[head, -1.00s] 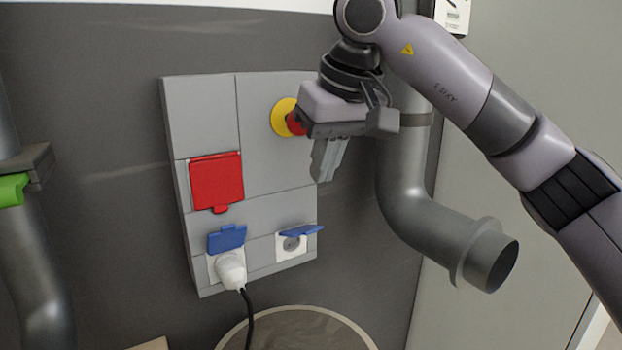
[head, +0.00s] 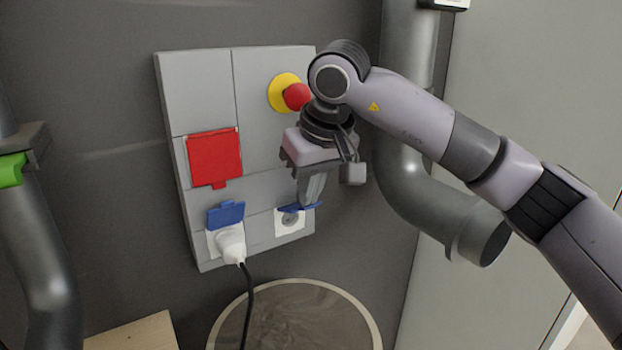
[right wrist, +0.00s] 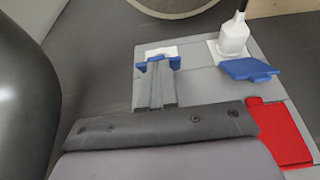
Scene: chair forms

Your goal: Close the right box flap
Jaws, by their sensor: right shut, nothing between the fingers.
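The right box flap is a small blue flap (head: 287,209) on the lower right of the grey wall panel. It stands out from the panel above its white socket (head: 290,222), which faces out uncovered. My right gripper (head: 304,203) is shut and empty, its fingertips pointing down at the top of this flap. In the right wrist view, the shut fingertips (right wrist: 158,75) overlap the blue flap (right wrist: 174,62), which shows on both sides of them. They look very close or touching; I cannot tell which. My left gripper is not in view.
Left of the flap, a white plug (head: 231,246) with a black cable sits under another raised blue flap (head: 227,214). A red cover (head: 214,157) and a red button (head: 297,97) on yellow are higher. A grey pipe (head: 402,170) runs close on the right.

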